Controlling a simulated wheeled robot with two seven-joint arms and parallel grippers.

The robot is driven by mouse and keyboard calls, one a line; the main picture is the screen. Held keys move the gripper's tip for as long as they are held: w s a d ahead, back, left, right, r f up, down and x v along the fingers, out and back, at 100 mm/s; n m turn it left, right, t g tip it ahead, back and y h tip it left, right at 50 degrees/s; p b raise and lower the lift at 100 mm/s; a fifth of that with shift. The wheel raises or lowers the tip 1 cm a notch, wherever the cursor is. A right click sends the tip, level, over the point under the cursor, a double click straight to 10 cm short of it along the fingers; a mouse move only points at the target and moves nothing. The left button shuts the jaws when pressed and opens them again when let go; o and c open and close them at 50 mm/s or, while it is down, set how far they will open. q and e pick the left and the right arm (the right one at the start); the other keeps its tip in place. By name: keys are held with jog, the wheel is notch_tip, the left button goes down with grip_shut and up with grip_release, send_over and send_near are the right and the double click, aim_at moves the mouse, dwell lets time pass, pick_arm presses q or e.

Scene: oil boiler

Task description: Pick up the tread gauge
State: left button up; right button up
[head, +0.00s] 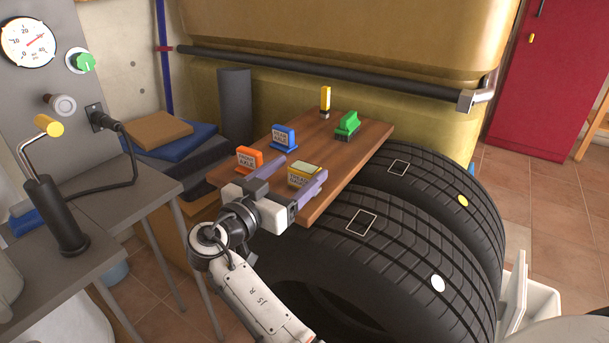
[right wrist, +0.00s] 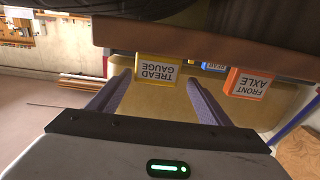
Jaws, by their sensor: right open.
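The tread gauge (head: 303,174) is a small yellow block with a white label, on the near edge of a wooden board (head: 345,160). In the right wrist view the tread gauge (right wrist: 157,70) appears upside down, its "TREAD GAUGE" label facing the camera, between the tips of the two purple fingers. My right gripper (head: 304,167) is open, with one finger to each side of the gauge in the picture. Whether the fingers touch it cannot be told. My left gripper does not show.
An orange "FRONT AXLE" block (head: 249,158) and a blue "REAR AXLE" block (head: 284,137) stand left of the gauge. A green block (head: 347,125) and an upright yellow piece (head: 325,99) stand farther back.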

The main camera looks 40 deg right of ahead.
aim_at(310, 164)
jog(key=p+x, duration=0.1)
jog(key=x, duration=0.1)
jog(key=p+x, duration=0.1)
jog(key=x, duration=0.1)
jog(key=p+x, duration=0.1)
jog(key=x, duration=0.1)
jog(key=shift+s+d, duration=0.15)
jog(key=shift+s, duration=0.2)
jog(key=shift+w+d+f, duration=0.1)
jog(key=shift+d, duration=0.05)
jog(key=c, duration=1.2)
